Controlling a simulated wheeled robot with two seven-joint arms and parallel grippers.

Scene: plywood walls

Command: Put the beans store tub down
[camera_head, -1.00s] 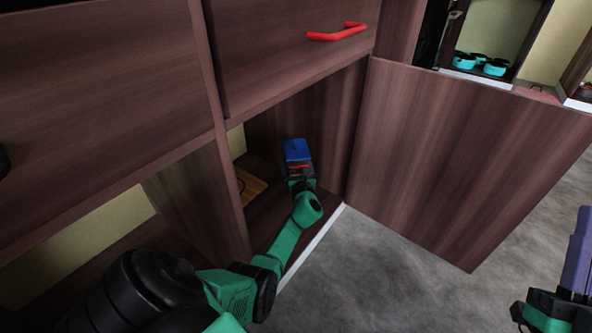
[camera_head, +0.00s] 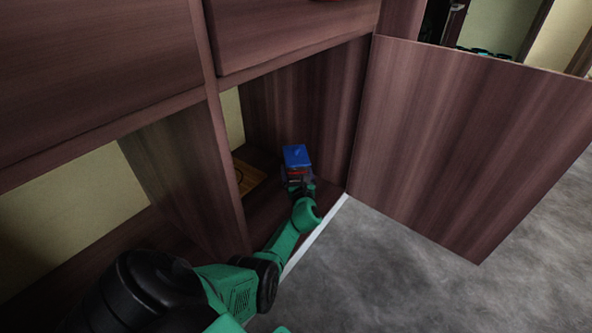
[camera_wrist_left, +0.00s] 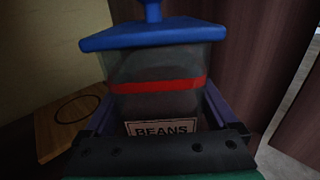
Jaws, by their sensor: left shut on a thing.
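The beans store tub has a blue lid with a knob, a clear greyish body, a red band and a label reading BEANS. In the left wrist view the tub (camera_wrist_left: 160,75) stands upright between the fingers of my left gripper (camera_wrist_left: 160,110), which is shut on it. In the head view the tub (camera_head: 297,156) is inside the open lower cabinet compartment, with my left gripper (camera_head: 298,178) at its near side. The tub's base is hidden, so I cannot tell whether it touches the cabinet floor. My right gripper is not in view.
A wooden board (camera_head: 246,178) with a dark ring mark lies left of the tub on the cabinet floor. The open cabinet door (camera_head: 460,140) stands to the right. A divider (camera_head: 228,170) bounds the compartment on the left. Grey floor is clear in front.

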